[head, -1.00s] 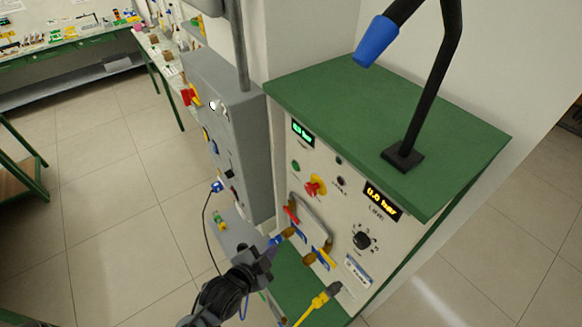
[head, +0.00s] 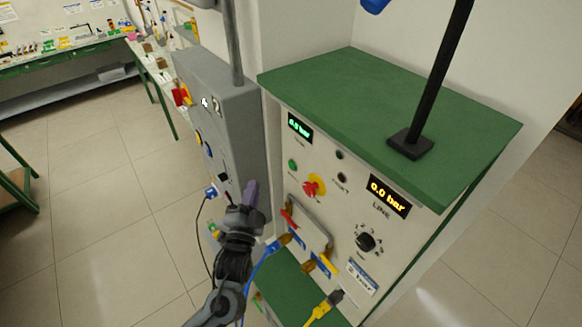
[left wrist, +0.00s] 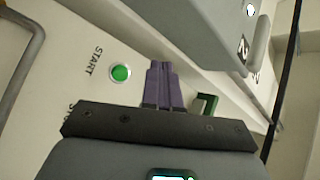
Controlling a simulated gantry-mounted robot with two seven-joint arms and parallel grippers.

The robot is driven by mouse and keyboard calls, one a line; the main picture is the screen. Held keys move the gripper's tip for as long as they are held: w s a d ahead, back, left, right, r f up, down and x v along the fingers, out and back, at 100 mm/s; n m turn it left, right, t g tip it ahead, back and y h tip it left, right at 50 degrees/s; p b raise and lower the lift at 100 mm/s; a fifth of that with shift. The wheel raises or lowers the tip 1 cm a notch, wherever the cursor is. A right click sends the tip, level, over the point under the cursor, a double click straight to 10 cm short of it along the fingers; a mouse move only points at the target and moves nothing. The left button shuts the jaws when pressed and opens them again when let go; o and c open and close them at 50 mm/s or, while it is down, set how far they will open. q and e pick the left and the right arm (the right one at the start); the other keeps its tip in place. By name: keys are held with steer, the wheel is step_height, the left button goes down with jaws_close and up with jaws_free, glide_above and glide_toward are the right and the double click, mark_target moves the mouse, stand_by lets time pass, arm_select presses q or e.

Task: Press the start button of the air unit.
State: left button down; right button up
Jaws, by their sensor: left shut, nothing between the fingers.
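The air unit (head: 330,258) has a pale front panel under a green top. Its green start button (head: 292,164) is at the panel's upper left, above and left of a red mushroom knob (head: 314,187). In the left wrist view the green button (left wrist: 120,73) sits beside the word START. My left gripper (head: 251,188) is shut and empty, left of the panel and lower than the button. In the left wrist view its purple fingertips (left wrist: 162,68) are together, to the right of the button and apart from it in the picture. My right gripper is not in view.
A grey cabinet (head: 240,125) with switches stands close on the left. A metal handle (head: 312,228), valve levers, a black dial (head: 366,242) and a yellow plug (head: 325,305) are lower on the panel. Open tiled floor (head: 90,220) lies further left.

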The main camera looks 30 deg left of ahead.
mark_target(292, 166)
arm_select(q)
steer(key=shift+w, duration=0.1)
steer(key=w+d+b, duration=0.2)
steer(key=w, duration=0.6)
steer(key=shift+d+b, duration=0.3)
steer(key=shift+d, duration=0.1)
stand_by(0.4)
stand_by(0.7)
stand_by(0.8)
steer(key=shift+w, duration=0.2)
